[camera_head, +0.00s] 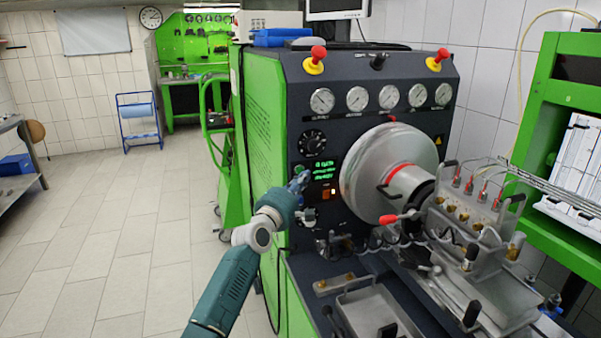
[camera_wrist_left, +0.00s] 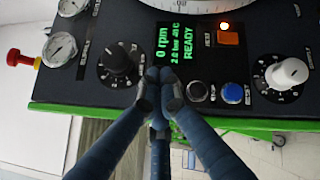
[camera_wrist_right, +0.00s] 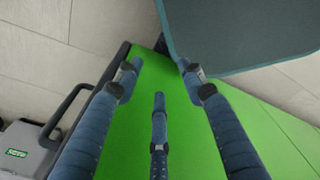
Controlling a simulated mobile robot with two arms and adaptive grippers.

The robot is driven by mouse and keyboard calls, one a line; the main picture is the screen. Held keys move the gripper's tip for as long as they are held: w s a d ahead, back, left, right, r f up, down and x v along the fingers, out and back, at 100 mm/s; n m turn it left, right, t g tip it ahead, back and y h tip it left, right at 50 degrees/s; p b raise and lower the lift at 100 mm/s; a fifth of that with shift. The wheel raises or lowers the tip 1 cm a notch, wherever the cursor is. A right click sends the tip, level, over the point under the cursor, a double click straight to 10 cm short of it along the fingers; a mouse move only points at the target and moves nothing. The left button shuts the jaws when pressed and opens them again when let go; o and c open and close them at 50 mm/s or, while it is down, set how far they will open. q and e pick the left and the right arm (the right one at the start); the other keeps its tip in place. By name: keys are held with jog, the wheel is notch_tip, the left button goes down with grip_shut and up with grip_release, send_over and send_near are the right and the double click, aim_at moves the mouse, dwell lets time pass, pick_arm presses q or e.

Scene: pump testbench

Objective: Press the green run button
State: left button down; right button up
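My left gripper (camera_head: 299,183) is at the panel face, just left of the green-lettered display (camera_head: 324,171). In the left wrist view its fingertips (camera_wrist_left: 160,76) are drawn together with nothing between them. They lie between the black knob (camera_wrist_left: 118,62) and the display (camera_wrist_left: 178,43), which reads 0 rpm and READY. Whether they touch the panel is unclear. My right gripper (camera_wrist_right: 158,70) is open and empty above a green surface (camera_wrist_right: 150,130).
Beside the fingertips are a dark button (camera_wrist_left: 197,91), a blue button (camera_wrist_left: 232,93), a lit orange switch (camera_wrist_left: 228,35) and a white knob (camera_wrist_left: 287,72). Red emergency knobs (camera_head: 318,53) sit on top. A grey case (camera_wrist_right: 30,148) lies near my right gripper. Floor at left is clear.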

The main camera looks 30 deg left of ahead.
dwell(0.6)
pick_arm(q)
jog(key=shift+w+a+b, duration=0.3)
jog(key=shift+a+b, duration=0.05)
jog(key=shift+b, duration=0.1)
